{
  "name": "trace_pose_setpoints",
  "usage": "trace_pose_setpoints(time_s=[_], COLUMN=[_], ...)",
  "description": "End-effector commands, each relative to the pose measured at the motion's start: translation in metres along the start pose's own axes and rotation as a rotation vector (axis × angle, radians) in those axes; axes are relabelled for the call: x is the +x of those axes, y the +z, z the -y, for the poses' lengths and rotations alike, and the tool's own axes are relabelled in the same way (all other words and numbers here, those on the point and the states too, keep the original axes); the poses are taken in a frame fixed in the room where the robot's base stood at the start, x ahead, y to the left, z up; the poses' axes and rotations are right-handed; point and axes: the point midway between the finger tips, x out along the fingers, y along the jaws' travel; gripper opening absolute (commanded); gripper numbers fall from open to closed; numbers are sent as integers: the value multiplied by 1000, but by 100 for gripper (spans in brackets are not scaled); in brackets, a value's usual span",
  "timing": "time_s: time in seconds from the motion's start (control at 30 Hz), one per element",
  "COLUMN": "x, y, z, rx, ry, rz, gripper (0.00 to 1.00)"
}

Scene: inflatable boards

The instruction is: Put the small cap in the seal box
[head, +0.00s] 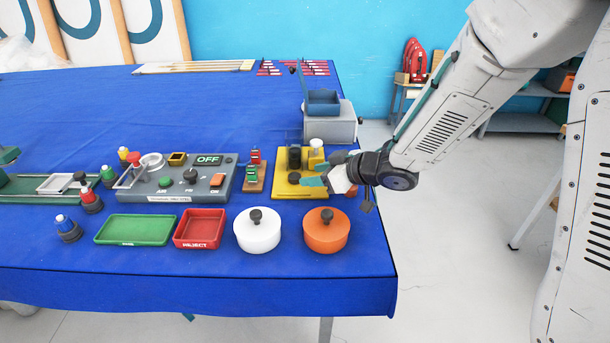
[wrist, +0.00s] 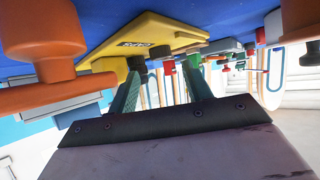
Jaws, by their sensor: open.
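A yellow board (head: 283,191) lies near the table's right edge; in the wrist view it shows from close up, with lettering that seems to read CAPS (wrist: 135,43). On it stand a taller black piece (head: 294,158), a yellow piece with a pale top (head: 316,147) and a small dark cap (head: 294,179). My gripper (head: 312,176) is at the board's right side, its green fingers reaching over it. In the wrist view the fingers (wrist: 160,78) are apart, with nothing held between them. I cannot tell which container is the seal box; a grey box with a raised blue lid (head: 331,127) stands behind the board.
A white pot (head: 257,236) and an orange pot (head: 326,236), both with dark knobs, stand in front. Left are a red tray (head: 200,229), a green tray (head: 143,229) and a grey control panel (head: 175,184). The blue tabletop (head: 120,100) is mostly free farther back.

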Motion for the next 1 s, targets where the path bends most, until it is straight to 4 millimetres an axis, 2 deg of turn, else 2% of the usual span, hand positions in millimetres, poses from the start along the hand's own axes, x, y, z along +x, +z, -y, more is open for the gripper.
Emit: trace_pose_setpoints(time_s=[0.03, 0.2, 0.43, 0.57, 0.67, 0.73, 0.8, 0.9, 0.97, 1.0], x=[-9, -24, -27, -44, -80, -121, -165, -228, -263, -284], y=[0, 0, 0, -8, -16, -19, -16, -5, 5, 11], z=[-1, 0, -2, -20, -49, -68, -77, -70, -56, -42], rx=[0, 0, 0, -8, 0, 35, 95, 217, 304, 366], ry=[3, 1, 7, 113, 299, 454, 590, 730, 781, 800], rz=[-1, -1, 2, 37, 114, 190, 279, 410, 490, 540], gripper=[50, 50, 50, 50, 50, 50, 50, 50, 50, 50])
